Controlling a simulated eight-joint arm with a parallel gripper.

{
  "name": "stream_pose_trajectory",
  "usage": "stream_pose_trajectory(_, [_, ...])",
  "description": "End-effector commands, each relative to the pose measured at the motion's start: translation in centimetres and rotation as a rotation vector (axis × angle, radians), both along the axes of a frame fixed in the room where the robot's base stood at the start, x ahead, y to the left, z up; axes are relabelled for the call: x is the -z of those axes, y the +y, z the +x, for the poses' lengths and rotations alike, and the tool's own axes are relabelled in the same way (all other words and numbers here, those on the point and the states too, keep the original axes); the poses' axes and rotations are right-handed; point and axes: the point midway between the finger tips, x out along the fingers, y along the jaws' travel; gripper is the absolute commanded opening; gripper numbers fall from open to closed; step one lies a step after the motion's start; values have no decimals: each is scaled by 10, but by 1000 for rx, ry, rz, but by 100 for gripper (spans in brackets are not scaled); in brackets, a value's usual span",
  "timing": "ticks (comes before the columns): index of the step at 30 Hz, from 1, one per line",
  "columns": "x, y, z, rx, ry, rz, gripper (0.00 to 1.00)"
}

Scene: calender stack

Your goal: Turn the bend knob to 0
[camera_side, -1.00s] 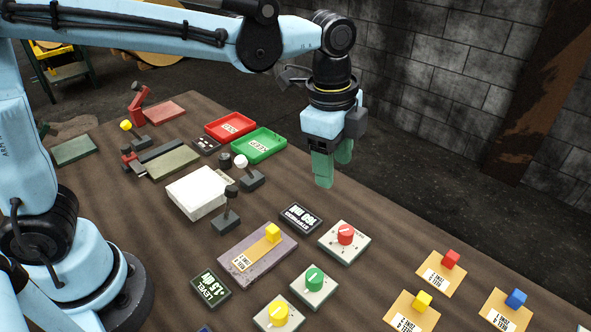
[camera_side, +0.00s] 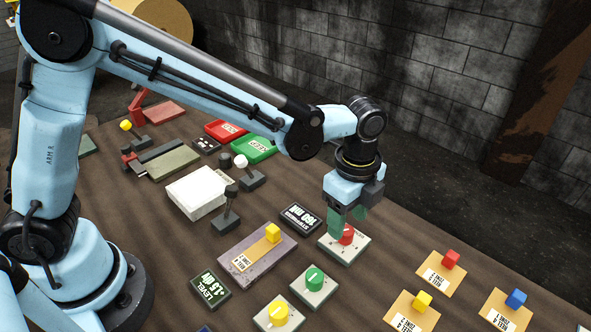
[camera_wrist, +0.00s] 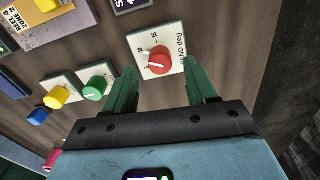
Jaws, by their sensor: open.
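The bend knob is a red round knob with a pale pointer line on a white square plate. In the side view the knob (camera_side: 346,234) is partly covered by my gripper (camera_side: 350,222), whose green fingers are low over the plate (camera_side: 343,252). In the wrist view the red knob (camera_wrist: 158,60) sits between and just beyond the two open green fingers of my gripper (camera_wrist: 163,80), and "BEND deg" is printed on its plate (camera_wrist: 172,32). The pointer is turned toward the left side of the scale there. The fingers look apart from the knob; contact cannot be confirmed.
A green knob (camera_side: 314,278) and a yellow knob (camera_side: 278,312) stand on similar plates nearby. A dark display (camera_side: 300,218) lies just left of the bend plate.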

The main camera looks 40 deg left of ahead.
Motion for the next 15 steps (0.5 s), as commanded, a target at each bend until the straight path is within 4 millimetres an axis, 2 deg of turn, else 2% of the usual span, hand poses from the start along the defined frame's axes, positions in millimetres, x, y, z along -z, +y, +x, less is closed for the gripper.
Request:
stream_pose_trajectory(6, [23, 0, 0, -1, 0, 0, 57])
stream_pose_trajectory(15, [28, 0, 0, -1, 0, 0, 57])
